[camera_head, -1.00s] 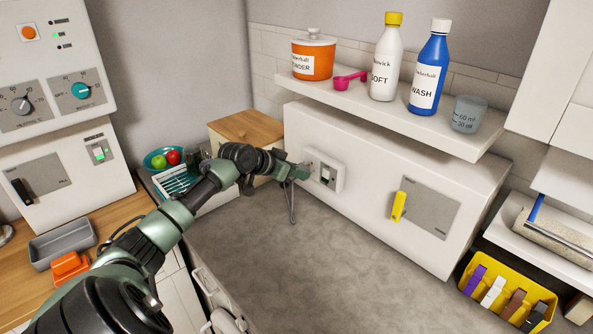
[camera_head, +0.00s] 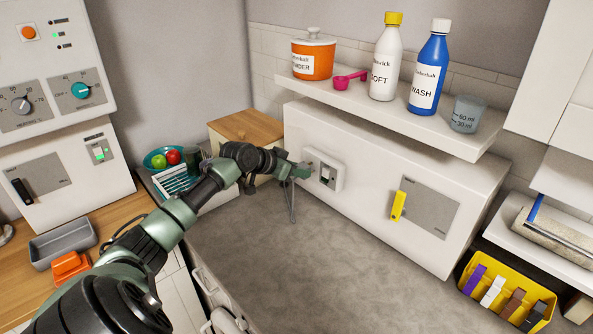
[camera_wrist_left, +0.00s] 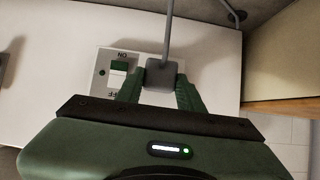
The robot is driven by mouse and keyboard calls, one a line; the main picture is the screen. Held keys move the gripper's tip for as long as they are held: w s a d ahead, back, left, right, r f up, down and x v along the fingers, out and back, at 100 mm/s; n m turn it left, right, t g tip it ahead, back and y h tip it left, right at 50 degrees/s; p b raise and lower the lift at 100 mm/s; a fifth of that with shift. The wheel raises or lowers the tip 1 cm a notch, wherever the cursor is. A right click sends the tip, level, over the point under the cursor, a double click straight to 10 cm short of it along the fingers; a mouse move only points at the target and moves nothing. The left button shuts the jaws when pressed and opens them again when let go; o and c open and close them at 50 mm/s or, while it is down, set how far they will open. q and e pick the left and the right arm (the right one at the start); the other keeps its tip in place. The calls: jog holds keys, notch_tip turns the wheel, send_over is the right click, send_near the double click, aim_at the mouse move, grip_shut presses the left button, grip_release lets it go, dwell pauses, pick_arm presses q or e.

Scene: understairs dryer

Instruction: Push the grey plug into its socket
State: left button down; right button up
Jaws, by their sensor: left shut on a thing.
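The grey plug (camera_wrist_left: 160,73) is between the two green fingers of my left gripper (camera_wrist_left: 158,92) in the left wrist view, and the gripper is shut on it. The plug is in front of the white socket plate (camera_wrist_left: 104,62), over the side beside the green-and-white ON/OFF switch (camera_wrist_left: 118,72). The plug hides the socket holes and its own pins, so I cannot tell how far in it sits. In the head view my left gripper (camera_head: 301,171) is at the left edge of the socket plate (camera_head: 337,171). The grey cable (camera_head: 292,206) hangs below it. My right gripper is not in view.
The socket plate is on a white box front (camera_head: 375,180), with a yellow handle (camera_head: 398,206) to the right. A shelf (camera_head: 430,125) with bottles overhangs it. A wooden-topped box (camera_head: 245,128) stands close behind my left wrist. The grey worktop (camera_head: 330,255) in front is clear.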

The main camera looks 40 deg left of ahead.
pick_arm(q)
jog(key=shift+w, duration=0.95)
jog(key=c, duration=0.8)
grip_release()
jog(key=shift+b, duration=0.3)
jog(key=b+v, duration=0.2)
jog(key=v, duration=0.5)
jog(key=shift+s+r, duration=0.2)
jog(key=shift+s, duration=0.15)
